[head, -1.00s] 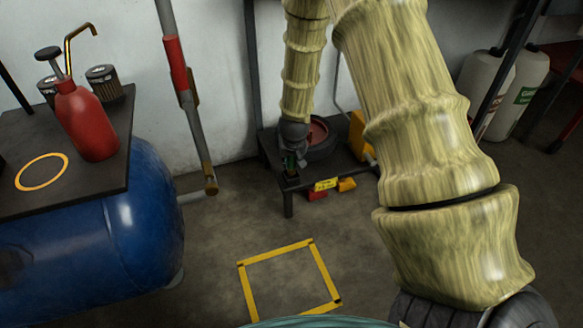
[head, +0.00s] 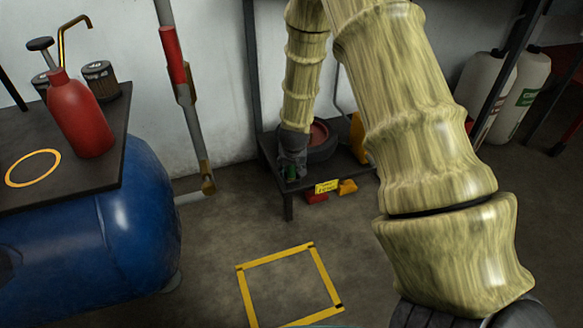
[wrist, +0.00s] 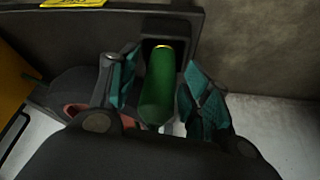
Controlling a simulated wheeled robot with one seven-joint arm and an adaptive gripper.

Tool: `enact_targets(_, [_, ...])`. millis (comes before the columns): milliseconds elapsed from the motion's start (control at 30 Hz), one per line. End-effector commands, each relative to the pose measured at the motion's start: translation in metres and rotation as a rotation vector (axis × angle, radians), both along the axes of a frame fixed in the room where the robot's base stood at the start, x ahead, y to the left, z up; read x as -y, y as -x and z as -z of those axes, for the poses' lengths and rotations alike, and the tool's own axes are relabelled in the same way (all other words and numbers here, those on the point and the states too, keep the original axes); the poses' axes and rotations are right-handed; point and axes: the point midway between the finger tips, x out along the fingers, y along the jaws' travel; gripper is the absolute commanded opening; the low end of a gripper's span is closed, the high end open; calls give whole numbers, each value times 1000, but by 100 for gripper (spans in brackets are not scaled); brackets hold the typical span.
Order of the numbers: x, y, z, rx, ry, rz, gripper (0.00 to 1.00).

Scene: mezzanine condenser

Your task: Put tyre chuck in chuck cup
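The tyre chuck appears to be the green cylinder with a brass ring at its far end (wrist: 158,88). In the wrist view its brass end is at the mouth of a dark square holder, likely the chuck cup (wrist: 181,27), at the bench edge; how deep it sits is hidden. My gripper (wrist: 167,92) has its teal-padded fingers on either side of the green body, with gaps visible between pads and chuck. In the head view my gripper (head: 291,168) is at the low bench's near left corner, and only a small patch of green shows there.
The low dark bench (head: 335,177) carries a wheel (head: 322,143) and a yellow label (head: 327,186). A blue tank (head: 115,235) with a red pump bottle (head: 80,117) above stands at left. Floor around the yellow taped square (head: 290,283) is clear.

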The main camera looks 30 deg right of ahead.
Motion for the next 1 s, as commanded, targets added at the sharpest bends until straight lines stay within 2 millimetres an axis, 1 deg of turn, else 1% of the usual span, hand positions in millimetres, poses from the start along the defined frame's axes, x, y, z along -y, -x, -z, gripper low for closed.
enact_targets(200, [0,0,0,0,0,0,48])
enact_targets(300, [0,0,-4,1,1,-1,48])
enact_targets(467, [-4,6,-26,2,1,-1,48])
enact_targets(800, [-15,27,-84,1,0,-2,48])
enact_targets(900, [-18,32,-97,1,0,-2,48])
enact_targets(1000, [-20,36,-105,0,0,-1,48])
